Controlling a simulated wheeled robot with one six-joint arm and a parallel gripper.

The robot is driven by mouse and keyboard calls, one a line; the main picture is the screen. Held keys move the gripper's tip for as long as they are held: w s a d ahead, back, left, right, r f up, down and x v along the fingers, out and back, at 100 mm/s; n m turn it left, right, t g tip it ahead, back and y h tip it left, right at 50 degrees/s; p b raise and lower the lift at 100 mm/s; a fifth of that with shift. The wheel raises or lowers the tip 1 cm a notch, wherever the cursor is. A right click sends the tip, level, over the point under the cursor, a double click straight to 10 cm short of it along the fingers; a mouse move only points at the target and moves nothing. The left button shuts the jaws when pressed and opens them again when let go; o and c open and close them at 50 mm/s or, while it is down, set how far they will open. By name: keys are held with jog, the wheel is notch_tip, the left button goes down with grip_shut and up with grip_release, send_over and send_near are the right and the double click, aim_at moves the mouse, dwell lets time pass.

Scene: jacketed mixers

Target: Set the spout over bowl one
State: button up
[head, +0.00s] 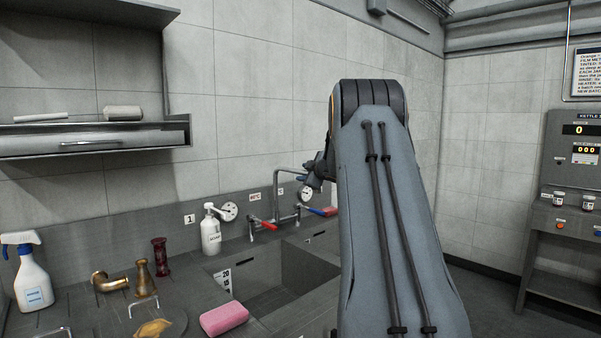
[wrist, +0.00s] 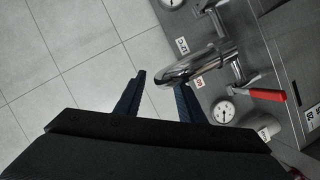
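The chrome spout (head: 284,170) stands at the back wall over the metal sink, with a red lever and a blue lever beside it. In the wrist view the spout (wrist: 198,65) runs in from the upper right, and its rounded end lies by the fingertips. My gripper (wrist: 160,82) is open, its two dark fingers apart; I cannot tell whether they touch the spout. In the head view my arm hides most of the gripper. Bowl one seems to be the sink basin (head: 268,268) near a plate marked 1 (head: 189,218); my arm covers its right side.
A soap bottle (head: 210,232) and gauges stand behind the basin. A pink sponge (head: 223,319), brass fittings (head: 143,279), a dark red part (head: 160,257) and a spray bottle (head: 33,280) crowd the left counter. A shelf (head: 95,137) hangs above. A kettle console (head: 573,180) stands at right.

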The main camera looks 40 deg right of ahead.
aim_at(301, 172)
jog(key=shift+p+x, duration=0.4)
jog(key=shift+x, duration=1.25)
grip_shut()
